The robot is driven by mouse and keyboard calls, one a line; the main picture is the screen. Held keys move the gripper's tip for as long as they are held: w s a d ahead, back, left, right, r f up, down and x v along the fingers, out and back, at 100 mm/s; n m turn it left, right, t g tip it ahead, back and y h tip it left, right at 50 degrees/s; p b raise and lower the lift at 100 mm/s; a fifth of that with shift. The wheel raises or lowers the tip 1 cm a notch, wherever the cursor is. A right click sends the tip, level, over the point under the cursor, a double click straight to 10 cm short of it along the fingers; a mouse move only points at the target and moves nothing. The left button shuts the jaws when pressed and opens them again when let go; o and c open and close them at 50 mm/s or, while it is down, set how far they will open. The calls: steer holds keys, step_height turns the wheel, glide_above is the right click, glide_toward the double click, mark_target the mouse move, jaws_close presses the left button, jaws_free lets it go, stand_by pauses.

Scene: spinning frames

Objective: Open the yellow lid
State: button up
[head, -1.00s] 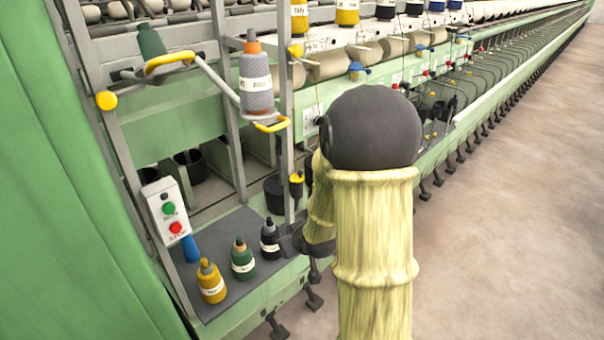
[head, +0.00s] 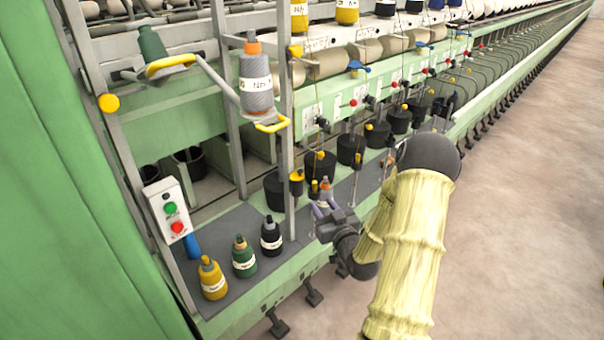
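Several small yellow caps show in the head view, and I cannot tell which one is the yellow lid. One yellow cap (head: 296,176) is on the front upright post. Another yellow piece (head: 314,187) stands just behind my gripper, and one more (head: 320,156) is above a black pot (head: 319,171). My gripper (head: 322,207) is low over the grey shelf, right of the black bottle. A small orange-topped bobbin (head: 326,186) shows at its fingers. I cannot tell whether the fingers touch it, or whether they are open or shut.
Yellow (head: 211,279), green (head: 243,258) and black (head: 271,237) bottles stand on the grey shelf (head: 213,243) left of my gripper. A button box (head: 168,211) is on the left post. A rail with yellow handles (head: 269,122) hangs above. The floor at right is clear.

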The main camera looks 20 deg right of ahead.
mark_target(301, 172)
steer(key=w+p, duration=0.1)
steer(key=w, duration=0.4)
steer(key=w+p, duration=0.2)
steer(key=w, duration=0.4)
steer(key=w+d+p, duration=0.1)
steer(key=w+p, duration=0.1)
steer(key=w, duration=0.4)
steer(key=shift+w, duration=0.2)
jaws_close()
